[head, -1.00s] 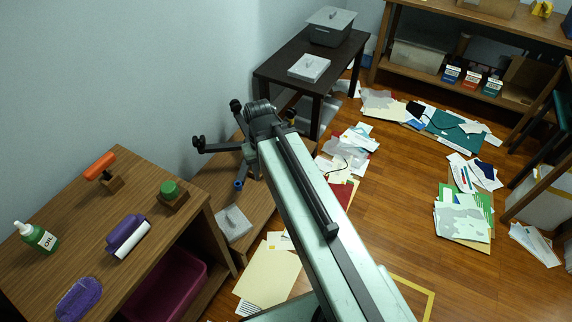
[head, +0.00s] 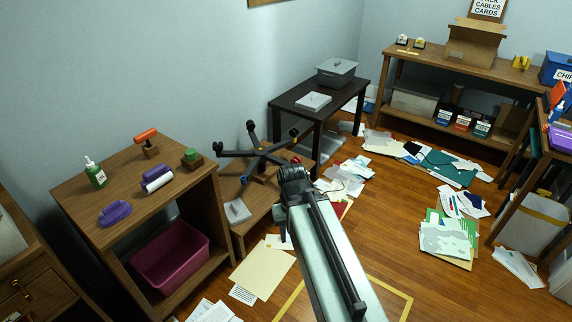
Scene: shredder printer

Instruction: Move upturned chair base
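The upturned chair base (head: 258,152) is a dark star of several arms with casters at their tips. It stands over the low wooden bench (head: 262,200) against the left wall, casters up. My arm reaches up from the bottom of the picture, and its dark end, with my gripper (head: 294,174), lies just right of and below the chair base in the picture. The arm hides the fingers, and I cannot tell whether they touch the base. The lower part of the chair base is partly hidden.
A wooden shelf unit (head: 90,205) with a green bottle (head: 96,176) and a magenta bin (head: 172,262) stands left. A dark table (head: 290,104) stands behind. Papers (head: 449,238) litter the floor, with some bare floor between.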

